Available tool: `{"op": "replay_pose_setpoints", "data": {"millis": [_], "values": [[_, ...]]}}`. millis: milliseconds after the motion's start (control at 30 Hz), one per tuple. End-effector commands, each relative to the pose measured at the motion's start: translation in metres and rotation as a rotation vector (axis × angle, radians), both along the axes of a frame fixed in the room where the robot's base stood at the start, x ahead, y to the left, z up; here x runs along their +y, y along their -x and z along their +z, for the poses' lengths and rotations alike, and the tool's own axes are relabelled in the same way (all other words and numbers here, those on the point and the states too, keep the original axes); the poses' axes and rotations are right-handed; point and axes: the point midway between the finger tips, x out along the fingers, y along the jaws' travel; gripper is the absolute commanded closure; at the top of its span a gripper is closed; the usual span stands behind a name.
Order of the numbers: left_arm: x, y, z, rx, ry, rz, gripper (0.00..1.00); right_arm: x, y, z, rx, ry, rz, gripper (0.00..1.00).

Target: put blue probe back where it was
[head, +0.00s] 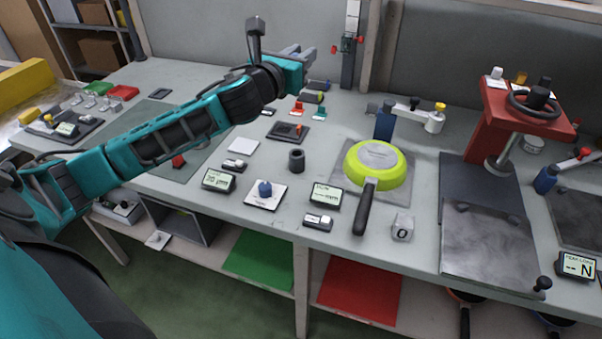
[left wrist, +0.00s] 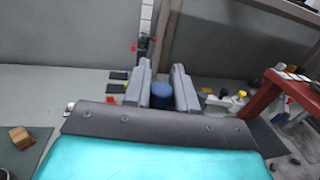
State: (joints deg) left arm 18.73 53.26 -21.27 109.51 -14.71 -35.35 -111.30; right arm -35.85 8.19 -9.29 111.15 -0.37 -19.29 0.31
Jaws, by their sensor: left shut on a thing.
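My left gripper (head: 302,53) reaches over the back of the bench, pointing right, above the table top. In the left wrist view its two grey fingers (left wrist: 162,84) stand a small gap apart, with the blue probe (left wrist: 162,90) showing between them. The fingers are shut on it; the head view hardly shows it. A rounded blue piece (head: 265,187) sits on a white plate at the front of the bench. My right gripper is in neither view.
A lime pan (head: 375,165) lies on a grey plate (head: 402,192) at the middle. A dark blue cylinder (head: 385,123) stands behind it. A red press (head: 520,105) is at right.

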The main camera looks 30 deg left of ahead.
Motion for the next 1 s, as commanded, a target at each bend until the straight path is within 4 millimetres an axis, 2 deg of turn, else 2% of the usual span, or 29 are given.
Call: {"op": "replay_pose_setpoints", "data": {"millis": [67, 167, 500, 700, 933, 1000], "values": [[0.0, 0.001, 0.002, 0.001, -0.002, 0.001, 1.0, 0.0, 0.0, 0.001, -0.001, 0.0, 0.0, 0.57], [0.0, 0.001, -0.008, 0.005, 0.001, 0.0, 1.0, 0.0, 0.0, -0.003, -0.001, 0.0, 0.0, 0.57], [0.0, 0.001, -0.098, 0.008, 0.006, 0.003, 1.0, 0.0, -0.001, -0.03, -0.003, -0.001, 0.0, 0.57], [0.0, 0.001, -0.141, 0.005, 0.003, 0.003, 1.0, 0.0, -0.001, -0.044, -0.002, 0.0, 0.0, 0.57], [0.0, 0.001, -0.161, 0.004, 0.0, 0.002, 1.0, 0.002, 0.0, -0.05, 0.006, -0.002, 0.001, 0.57], [0.0, 0.001, -0.172, 0.005, 0.002, 0.002, 1.0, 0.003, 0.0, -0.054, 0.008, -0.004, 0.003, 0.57]]}}
